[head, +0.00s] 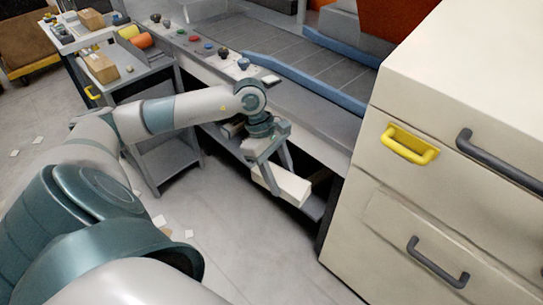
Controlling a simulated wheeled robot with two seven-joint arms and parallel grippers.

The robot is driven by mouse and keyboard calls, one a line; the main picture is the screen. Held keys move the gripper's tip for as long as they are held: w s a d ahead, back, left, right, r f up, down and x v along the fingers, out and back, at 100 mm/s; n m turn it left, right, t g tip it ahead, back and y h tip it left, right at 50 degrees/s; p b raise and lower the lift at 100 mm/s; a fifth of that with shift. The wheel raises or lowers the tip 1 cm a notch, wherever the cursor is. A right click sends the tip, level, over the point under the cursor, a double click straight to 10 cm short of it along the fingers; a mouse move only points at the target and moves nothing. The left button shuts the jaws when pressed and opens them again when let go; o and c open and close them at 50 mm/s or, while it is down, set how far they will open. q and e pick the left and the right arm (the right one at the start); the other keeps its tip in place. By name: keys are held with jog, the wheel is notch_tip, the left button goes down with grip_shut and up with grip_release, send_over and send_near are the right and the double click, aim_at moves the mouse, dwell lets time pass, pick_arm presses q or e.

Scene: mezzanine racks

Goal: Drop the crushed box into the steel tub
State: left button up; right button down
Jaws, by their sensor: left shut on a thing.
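My left gripper (268,168) hangs below its wrist near the middle of the view, in front of the grey bench. It is shut on a pale, cream box (288,187), held tilted in the air above the floor. I take this for the crushed box, but its dents are too small to make out. I cannot make out a steel tub for certain in this view. My right gripper is not in view.
A cream drawer cabinet (460,95) with grey and yellow handles stands close at the right. A bench with knobs (208,45) and blue rails runs behind the gripper. A grey cart (165,160) bears a cardboard box (101,68). Scraps lie on the open floor.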

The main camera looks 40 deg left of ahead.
aim_at(296, 206)
pick_arm(q)
jog(key=d+f+m+g, duration=0.1)
jog(key=d+m, duration=0.1)
jog(key=s+d+f+m+g, duration=0.1)
jog(key=d+m, duration=0.1)
jog(key=m, duration=0.1)
jog(key=d+f+m+g, duration=0.1)
jog(key=d+m, duration=0.1)
jog(key=shift+s+d+f+m+y, duration=0.1)
jog(key=shift+s+d+m+y, duration=0.05)
jog(key=shift+s+m+y, duration=0.2)
jog(key=s+d+f+m+g+y, duration=0.2)
jog(key=d+m+y, duration=0.2)
jog(key=m, duration=0.7)
jog(key=shift+s+d, duration=0.4)
jog(key=shift+d, duration=0.65)
